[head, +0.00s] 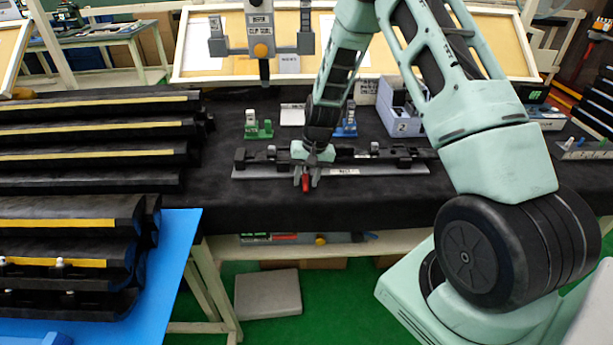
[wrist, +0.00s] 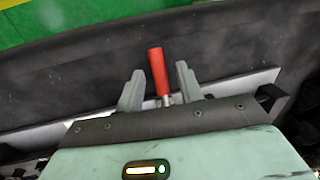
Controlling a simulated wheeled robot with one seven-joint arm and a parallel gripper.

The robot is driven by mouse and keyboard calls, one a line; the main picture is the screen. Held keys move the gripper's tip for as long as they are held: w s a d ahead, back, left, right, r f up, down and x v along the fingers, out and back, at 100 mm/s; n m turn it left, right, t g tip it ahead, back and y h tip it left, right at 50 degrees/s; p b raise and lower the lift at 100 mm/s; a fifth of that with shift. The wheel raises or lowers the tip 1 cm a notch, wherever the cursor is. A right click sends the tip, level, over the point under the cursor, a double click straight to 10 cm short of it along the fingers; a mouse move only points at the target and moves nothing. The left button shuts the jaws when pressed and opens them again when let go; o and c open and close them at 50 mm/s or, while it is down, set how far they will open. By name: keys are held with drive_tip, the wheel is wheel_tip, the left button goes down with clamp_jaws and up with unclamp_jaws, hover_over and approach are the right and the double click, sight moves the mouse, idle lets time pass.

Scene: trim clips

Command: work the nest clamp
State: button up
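The nest clamp shows as a red handle (head: 306,184) at the front edge of the nest, and it also shows in the wrist view (wrist: 158,72) on a short metal stem. The nest (head: 262,173) is a long grey plate with black fixtures and a black part along it. My gripper (head: 306,180) is above the nest's front edge, pointing down. In the wrist view my gripper (wrist: 160,88) is open, with one finger on each side of the red handle and a gap on both sides. The clamp's base is hidden behind my gripper body.
Behind the nest stand a green fixture (head: 258,128), a blue fixture (head: 347,122) and a lilac bin (head: 402,112). A clip tool (head: 262,35) hangs above. Black trims (head: 90,155) are stacked at left by a blue surface (head: 180,262). The black cloth (head: 270,205) before the nest is clear.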

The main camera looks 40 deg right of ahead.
drive_tip(key=shift+f, duration=0.2)
drive_tip(key=shift+c, duration=0.4)
clamp_jaws()
